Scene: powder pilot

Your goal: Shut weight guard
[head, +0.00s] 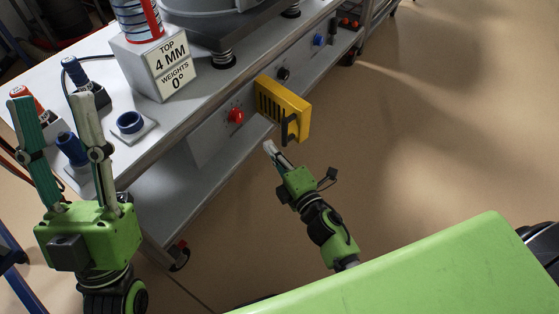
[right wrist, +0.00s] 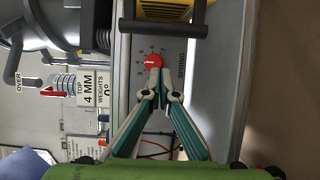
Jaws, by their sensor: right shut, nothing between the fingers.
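The weight guard (head: 283,108) is a yellow slotted cover with a black handle (head: 287,130). It stands out from the grey front panel below the machine. In the right wrist view the guard (right wrist: 172,10) is cut off at the top edge, with its black handle (right wrist: 165,28) across it. My right gripper (head: 268,147) is shut and empty, its tips just below and left of the handle in the head view, apart from it. It also shows in the right wrist view (right wrist: 157,82). My left gripper (head: 57,98) is open and empty over the bench's left end.
A red knob (head: 236,115) sits on the panel left of the guard; black (head: 283,73) and blue (head: 319,39) knobs lie beyond it. A sign block (head: 155,70) and bottles stand on the bench. The floor (head: 430,130) to the right is clear.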

